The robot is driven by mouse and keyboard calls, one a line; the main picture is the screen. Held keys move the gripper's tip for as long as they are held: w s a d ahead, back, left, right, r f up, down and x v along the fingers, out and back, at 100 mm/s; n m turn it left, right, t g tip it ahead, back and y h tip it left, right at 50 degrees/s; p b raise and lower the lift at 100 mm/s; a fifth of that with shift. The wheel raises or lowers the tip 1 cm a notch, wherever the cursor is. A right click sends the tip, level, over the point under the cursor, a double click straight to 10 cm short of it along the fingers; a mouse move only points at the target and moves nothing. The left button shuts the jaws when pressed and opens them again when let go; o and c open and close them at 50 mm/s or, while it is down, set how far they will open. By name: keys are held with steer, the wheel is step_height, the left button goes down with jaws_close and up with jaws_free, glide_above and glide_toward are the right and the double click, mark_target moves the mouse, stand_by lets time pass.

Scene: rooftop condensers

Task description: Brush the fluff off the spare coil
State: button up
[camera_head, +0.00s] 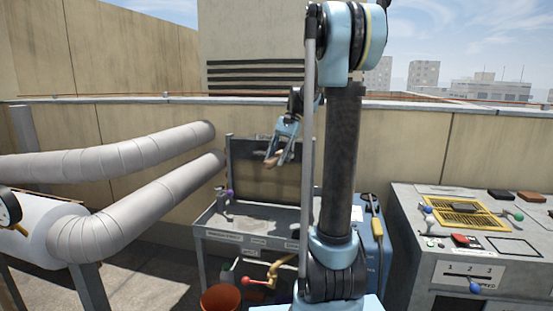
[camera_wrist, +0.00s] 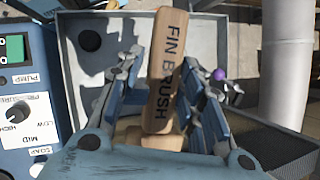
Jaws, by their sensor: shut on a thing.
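My gripper (camera_head: 276,159) is shut on the fin brush (camera_head: 271,163), high in front of the spare coil (camera_head: 262,185). In the wrist view, the brush (camera_wrist: 161,75) is a wooden block marked "FIN BRUSH", between the two fingers of my gripper (camera_wrist: 160,95). Its bristles cannot be made out. The coil looks like a dark, brownish upright panel in a frame at the back of a grey bench. A dark finned surface (camera_wrist: 275,150), seemingly the coil, shows at the lower right of the wrist view. I cannot make out the fluff clearly, or whether the brush touches the coil.
The grey bench tray (camera_head: 225,224) has labels along its front and a purple-knobbed clamp (camera_head: 229,195) at left. An orange bucket (camera_head: 220,299) stands below. A blue pump box (camera_head: 370,240) is right of the bench, then a control console (camera_head: 420,200). Thick grey pipes (camera_head: 120,157) fill the left.

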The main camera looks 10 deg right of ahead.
mark_target(272, 161)
steer(key=shift+f, duration=1.7)
steer(key=shift+r, duration=2.15)
steer(key=shift+f, duration=0.1)
steer(key=shift+s, duration=0.2)
steer(key=shift+s+a, duration=0.3)
steer(key=shift+s, duration=0.4)
steer(key=shift+s, duration=0.1)
steer(key=shift+s+a, duration=0.35)
steer(key=shift+s, duration=0.55)
steer(key=shift+s+a, duration=0.35)
steer(key=shift+s, duration=0.55)
steer(key=shift+s+a, duration=0.35)
steer(key=shift+s, duration=0.55)
